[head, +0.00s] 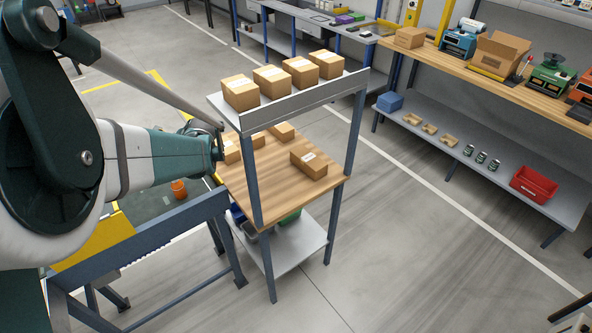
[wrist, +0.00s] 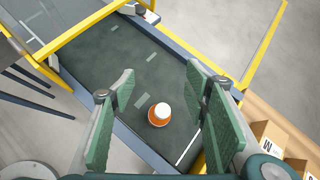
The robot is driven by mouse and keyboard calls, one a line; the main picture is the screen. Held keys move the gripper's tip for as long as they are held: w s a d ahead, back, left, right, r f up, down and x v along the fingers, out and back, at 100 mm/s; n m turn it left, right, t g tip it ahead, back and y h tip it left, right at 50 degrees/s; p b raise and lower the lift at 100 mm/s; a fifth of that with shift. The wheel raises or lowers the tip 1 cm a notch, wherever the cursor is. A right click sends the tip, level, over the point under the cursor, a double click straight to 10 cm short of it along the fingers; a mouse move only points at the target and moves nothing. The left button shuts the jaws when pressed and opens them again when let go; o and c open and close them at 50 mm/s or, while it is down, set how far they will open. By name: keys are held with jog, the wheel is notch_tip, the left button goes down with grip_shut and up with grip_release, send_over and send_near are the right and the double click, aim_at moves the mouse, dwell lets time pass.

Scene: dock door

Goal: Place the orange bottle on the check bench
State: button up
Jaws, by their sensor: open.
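The orange bottle (wrist: 161,122) with a white cap stands on a dark conveyor belt in the wrist view, seen from above. It also shows as a small orange shape (head: 179,188) below my arm in the head view. My gripper (wrist: 160,73) is open and empty. Its two green fingers spread on either side of the bottle in the picture, apart from it. The fingers are hard to make out in the head view. No bench is labelled, so I cannot tell which one is the check bench.
A wooden table (head: 270,187) with cartons and a raised shelf (head: 302,99) stands beside the belt (wrist: 85,50). Yellow rails (wrist: 95,32) edge the belt. A long wooden bench (head: 470,73) with machines is at right, a grey bench (head: 309,17) at the back. Open floor lies between.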

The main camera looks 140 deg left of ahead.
aim_at(180, 188)
jog(key=w+a+r+m+g+y+b, duration=0.2)
jog(key=w+a+r+m+g+b, duration=0.15)
jog(key=w+m+g+b, duration=0.35)
jog(key=f, duration=0.5)
jog(key=f+g+p, duration=0.1)
jog(key=f, duration=0.4)
jog(key=w+f+n+g+p, duration=0.1)
jog(key=f, duration=0.4)
jog(key=shift+a+f, duration=0.15)
jog(key=shift+f, duration=0.1)
jog(key=shift+s, duration=0.15)
jog(key=shift+s+d, duration=0.25)
jog(key=shift+s, duration=0.95)
jog(key=shift+s, duration=0.1)
jog(key=shift+s+d+b, duration=0.2)
jog(key=shift+s+b, duration=0.1)
jog(key=shift+s, duration=0.5)
jog(key=shift+s+d+b, duration=0.15)
jog(key=shift+s+b, duration=0.15)
jog(key=shift+s, duration=0.55)
jog(key=shift+s+d+b, duration=0.2)
jog(key=shift+s+b, duration=0.1)
jog(key=shift+s, duration=0.5)
jog(key=shift+c, duration=0.3)
